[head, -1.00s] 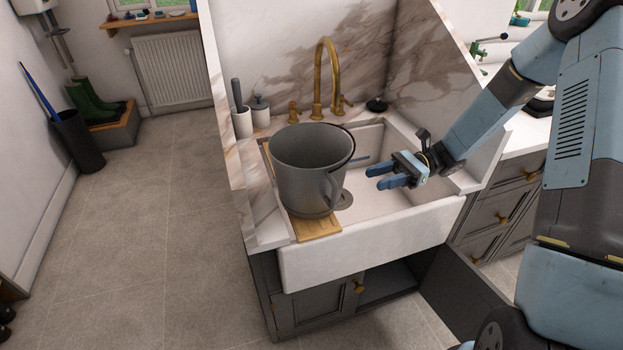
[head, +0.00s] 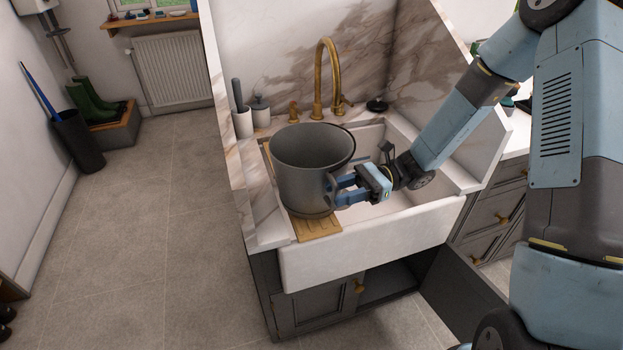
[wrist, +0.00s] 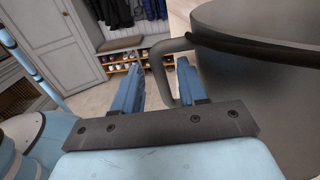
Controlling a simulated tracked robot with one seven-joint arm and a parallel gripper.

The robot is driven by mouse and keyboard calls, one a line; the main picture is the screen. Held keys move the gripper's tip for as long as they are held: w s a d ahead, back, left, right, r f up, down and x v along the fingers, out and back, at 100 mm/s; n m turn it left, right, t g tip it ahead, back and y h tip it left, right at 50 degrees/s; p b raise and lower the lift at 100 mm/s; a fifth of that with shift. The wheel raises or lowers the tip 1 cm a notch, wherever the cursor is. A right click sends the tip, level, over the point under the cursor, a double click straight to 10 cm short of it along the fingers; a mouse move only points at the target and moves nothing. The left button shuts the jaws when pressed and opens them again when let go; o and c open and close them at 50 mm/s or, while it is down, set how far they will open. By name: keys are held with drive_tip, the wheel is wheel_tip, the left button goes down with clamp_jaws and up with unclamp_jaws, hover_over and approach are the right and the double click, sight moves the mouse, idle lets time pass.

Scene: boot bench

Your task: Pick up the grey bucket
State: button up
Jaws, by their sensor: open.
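The grey bucket (head: 306,172) stands upright on a wooden board (head: 316,226) at the left of the white sink. Its side handle (head: 331,188) faces my gripper. My gripper (head: 338,190) is open at the handle, on the bucket's right side. In the wrist view, the bucket (wrist: 255,85) fills the right, and the handle (wrist: 156,75) shows as a loop. Its outer bar appears between the two fingers of my gripper (wrist: 160,70), with the right finger seemingly inside the loop. Whether a finger touches the handle cannot be told.
The white sink (head: 372,240) has a raised front rim under my gripper. A brass tap (head: 323,75) rises behind the bucket. A cabinet door (head: 458,295) hangs open below.

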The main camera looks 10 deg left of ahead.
drive_tip(key=shift+x, duration=0.9)
drive_tip(key=shift+c, duration=0.4)
clamp_jaws()
